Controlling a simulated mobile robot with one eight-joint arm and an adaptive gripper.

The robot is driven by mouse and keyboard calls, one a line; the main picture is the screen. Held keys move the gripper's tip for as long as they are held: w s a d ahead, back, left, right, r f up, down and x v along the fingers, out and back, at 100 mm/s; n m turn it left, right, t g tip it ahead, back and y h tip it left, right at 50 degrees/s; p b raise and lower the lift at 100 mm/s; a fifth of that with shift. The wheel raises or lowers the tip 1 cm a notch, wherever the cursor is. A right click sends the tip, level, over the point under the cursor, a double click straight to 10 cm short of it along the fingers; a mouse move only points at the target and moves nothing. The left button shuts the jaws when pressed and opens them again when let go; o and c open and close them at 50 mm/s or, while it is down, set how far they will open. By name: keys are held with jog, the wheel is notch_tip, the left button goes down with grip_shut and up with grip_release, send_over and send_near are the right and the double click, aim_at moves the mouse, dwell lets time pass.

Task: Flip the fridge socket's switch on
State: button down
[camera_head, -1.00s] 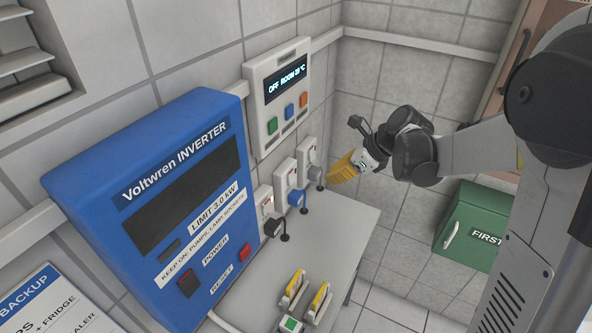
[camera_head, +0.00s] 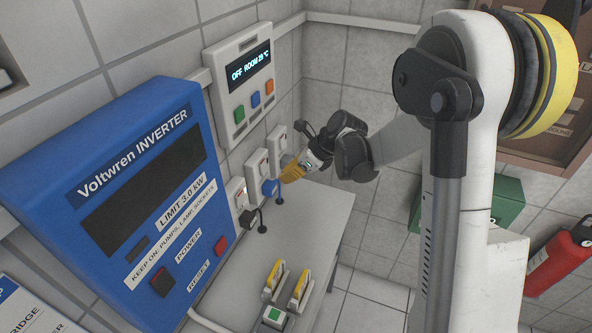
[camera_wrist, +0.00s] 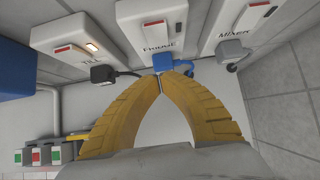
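The fridge socket (camera_wrist: 163,40), labelled FRIDGE, is the middle of three white wall sockets in the wrist view. Its switch (camera_wrist: 157,22) is a white and red rocker above the label, with no lit lamp visible. A blue plug (camera_wrist: 171,62) sits in the socket. My gripper (camera_wrist: 161,78) has its yellow fingers closed tip to tip, just below and in front of the blue plug; I cannot tell whether they touch it. In the head view, my gripper (camera_head: 287,174) is beside the blue plug (camera_head: 270,187) and hides part of the socket area.
The mixer socket (camera_wrist: 238,22) with a grey plug is to the right. The left socket (camera_wrist: 77,42) has a black plug (camera_wrist: 103,74) and a lit orange lamp. The blue inverter (camera_head: 115,190) and a control panel (camera_head: 240,85) are on the wall. A grey bench (camera_head: 325,215) lies below.

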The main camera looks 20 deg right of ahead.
aim_at(264, 168)
jog(key=shift+w+a+f, duration=0.3)
jog(key=shift+w+a, duration=0.4)
jog(key=shift+a, duration=0.25)
jog(key=shift+w+a+f, duration=0.3)
jog(key=shift+w+a, duration=0.4)
jog(key=shift+a, duration=0.2)
jog(key=shift+w+a+f+b, duration=0.3)
jog(key=shift+a+f+b, duration=0.1)
jog(key=shift+b, duration=0.45)
jog(key=shift+r, duration=0.3)
